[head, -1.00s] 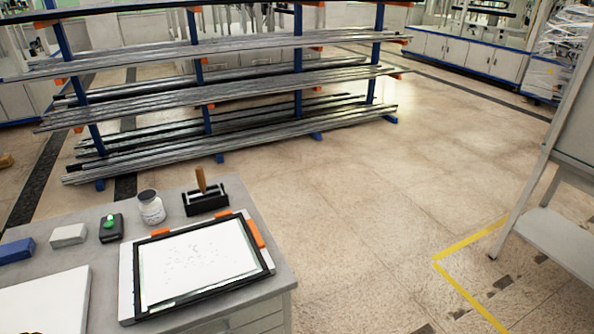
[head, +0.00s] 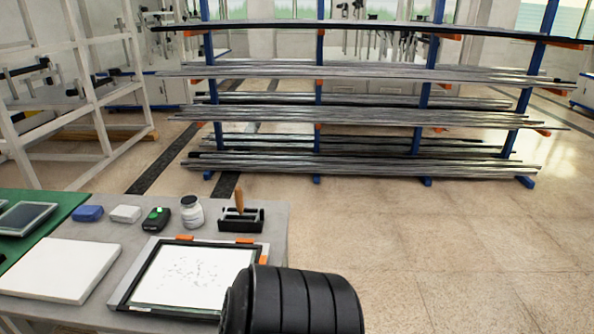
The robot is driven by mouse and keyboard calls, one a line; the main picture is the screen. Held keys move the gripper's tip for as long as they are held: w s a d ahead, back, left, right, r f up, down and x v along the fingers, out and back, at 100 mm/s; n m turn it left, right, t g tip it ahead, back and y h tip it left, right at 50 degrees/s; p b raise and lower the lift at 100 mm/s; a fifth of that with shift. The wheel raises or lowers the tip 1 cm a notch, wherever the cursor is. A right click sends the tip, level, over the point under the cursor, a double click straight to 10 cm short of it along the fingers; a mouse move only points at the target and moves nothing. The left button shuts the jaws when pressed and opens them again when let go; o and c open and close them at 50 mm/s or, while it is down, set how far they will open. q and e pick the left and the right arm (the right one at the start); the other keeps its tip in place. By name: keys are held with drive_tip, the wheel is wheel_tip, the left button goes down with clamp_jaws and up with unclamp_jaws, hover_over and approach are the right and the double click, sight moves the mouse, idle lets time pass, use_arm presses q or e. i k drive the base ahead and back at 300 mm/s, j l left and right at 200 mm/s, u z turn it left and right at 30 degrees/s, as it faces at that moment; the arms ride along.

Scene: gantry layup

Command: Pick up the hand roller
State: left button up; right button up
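The hand roller stands in a black cradle (head: 256,226) at the back right corner of the grey table. Its wooden handle (head: 240,202) points up. The roller's lower part is hard to tell apart from the dark cradle. Neither gripper shows. A black ribbed part, probably a link of my arm, fills the bottom centre, in front of the table's right edge and away from the roller.
A framed white panel (head: 190,278) with orange clips lies before the cradle. A white bottle (head: 192,212), green-and-black device (head: 156,219), white block (head: 126,214) and blue block (head: 88,213) stand left of it. A bar rack (head: 370,165) is behind; floor on the right is clear.

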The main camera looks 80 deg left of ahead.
sight(239, 198)
drive_tip(key=i+j+u, duration=0.1)
drive_tip(key=i+u, duration=0.9)
drive_tip(key=u, duration=0.15)
drive_tip(key=i+l+u, duration=0.25)
drive_tip(key=u, duration=0.15)
drive_tip(key=i, duration=0.05)
